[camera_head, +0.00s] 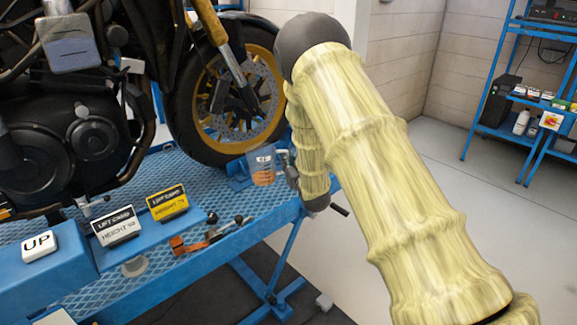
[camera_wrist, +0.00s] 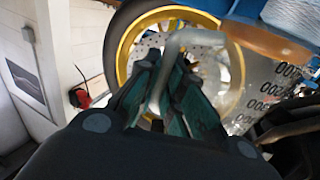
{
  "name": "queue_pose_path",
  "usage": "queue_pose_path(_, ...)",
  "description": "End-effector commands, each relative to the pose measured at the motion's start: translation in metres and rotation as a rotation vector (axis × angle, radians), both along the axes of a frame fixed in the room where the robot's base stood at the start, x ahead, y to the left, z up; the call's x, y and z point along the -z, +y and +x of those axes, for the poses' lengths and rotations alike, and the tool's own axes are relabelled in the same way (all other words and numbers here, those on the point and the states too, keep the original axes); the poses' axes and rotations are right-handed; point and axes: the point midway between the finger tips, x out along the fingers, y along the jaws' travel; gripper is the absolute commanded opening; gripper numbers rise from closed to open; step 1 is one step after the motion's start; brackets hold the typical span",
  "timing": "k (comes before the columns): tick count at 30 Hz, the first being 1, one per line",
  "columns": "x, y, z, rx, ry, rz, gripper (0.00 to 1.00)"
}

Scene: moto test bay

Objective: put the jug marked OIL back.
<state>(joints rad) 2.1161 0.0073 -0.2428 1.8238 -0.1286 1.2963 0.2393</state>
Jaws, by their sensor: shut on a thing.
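A clear jug (camera_head: 262,167) with orange liquid and a white label shows upright in the head view, beside the front wheel. The label's writing is too small to read surely. My gripper (camera_head: 282,158) is at the jug's right side, partly hidden by my arm. In the wrist view, the two teal fingers of my gripper (camera_wrist: 163,92) are shut on the pale handle of the jug (camera_wrist: 176,40). The clear jug body is hard to make out against the wheel there. I cannot tell whether the jug's base touches the blue platform (camera_head: 215,190).
The motorbike's front wheel (camera_head: 225,95) stands close behind the jug. Blue shelves (camera_head: 500,75) stand at right, beyond open floor.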

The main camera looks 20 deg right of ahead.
Motion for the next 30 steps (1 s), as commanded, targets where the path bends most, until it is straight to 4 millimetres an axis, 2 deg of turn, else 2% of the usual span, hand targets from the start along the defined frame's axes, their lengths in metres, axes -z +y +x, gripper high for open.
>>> queue_pose_path(11,0.011,-0.004,0.003,-0.006,0.000,0.001,0.00)
queue_pose_path(30,0.056,-0.004,0.003,-0.006,0.000,0.001,0.00)
